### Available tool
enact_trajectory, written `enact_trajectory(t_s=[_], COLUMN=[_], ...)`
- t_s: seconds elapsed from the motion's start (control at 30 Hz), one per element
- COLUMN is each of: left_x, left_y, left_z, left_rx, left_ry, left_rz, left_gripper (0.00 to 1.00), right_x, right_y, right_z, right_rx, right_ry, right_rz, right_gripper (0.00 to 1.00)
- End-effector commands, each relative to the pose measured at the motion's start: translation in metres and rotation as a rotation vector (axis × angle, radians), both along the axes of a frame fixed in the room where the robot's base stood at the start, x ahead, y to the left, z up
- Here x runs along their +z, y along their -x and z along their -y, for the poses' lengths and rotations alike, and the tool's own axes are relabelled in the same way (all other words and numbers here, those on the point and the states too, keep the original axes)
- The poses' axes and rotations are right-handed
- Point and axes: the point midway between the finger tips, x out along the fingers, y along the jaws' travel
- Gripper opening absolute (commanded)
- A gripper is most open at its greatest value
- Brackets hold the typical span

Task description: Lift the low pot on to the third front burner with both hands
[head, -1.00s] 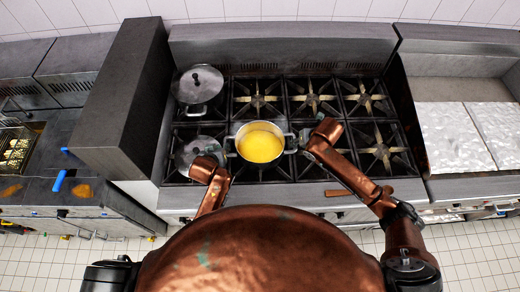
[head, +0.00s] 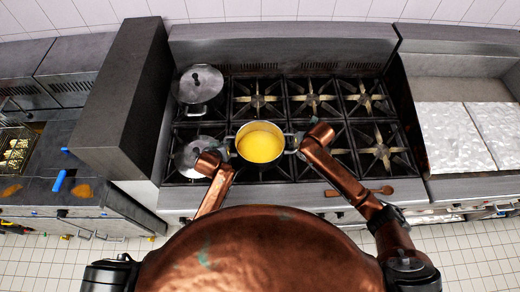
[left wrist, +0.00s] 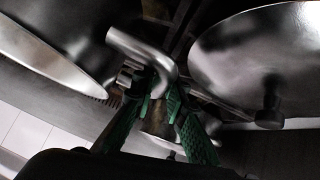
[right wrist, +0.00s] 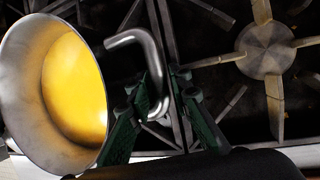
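The low pot (head: 261,145), a silver pan with yellow contents, sits level on the second burner from the left in the front row. The third front burner (head: 341,145) is bare, partly covered by my right arm. My left gripper (left wrist: 161,84) has its green fingers on either side of the pot's left handle (left wrist: 135,43). My right gripper (right wrist: 163,80) straddles the right handle (right wrist: 152,62), with a gap showing beside one finger. Both look open around the handles. The pot also shows in the right wrist view (right wrist: 40,120).
A lidded pot (head: 199,84) stands at the back left burner and another lidded pot (head: 190,154) at the front left, close to my left gripper. The other back burners (head: 313,97) and the front right burner (head: 382,150) are bare. A dark block (head: 120,95) rises left of the stove.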

Motion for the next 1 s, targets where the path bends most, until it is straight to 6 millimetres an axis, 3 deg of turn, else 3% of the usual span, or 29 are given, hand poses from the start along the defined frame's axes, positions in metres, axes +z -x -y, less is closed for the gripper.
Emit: enact_trajectory(t_s=[0.23, 1.0], left_x=[-0.0002, -0.0004], left_y=[0.0002, 0.0003], left_z=[-0.0002, -0.0005], left_rx=[0.000, 0.001], left_ry=[0.000, -0.001], left_rz=[0.000, -0.001], left_gripper=[0.00, 0.00], right_x=[0.0001, 0.0001], right_y=[0.0000, -0.0001], right_z=[0.0002, 0.0006], right_rx=[0.000, 0.001], right_ry=[0.000, 0.001], right_rz=[0.000, 0.000], right_gripper=[0.00, 0.00])
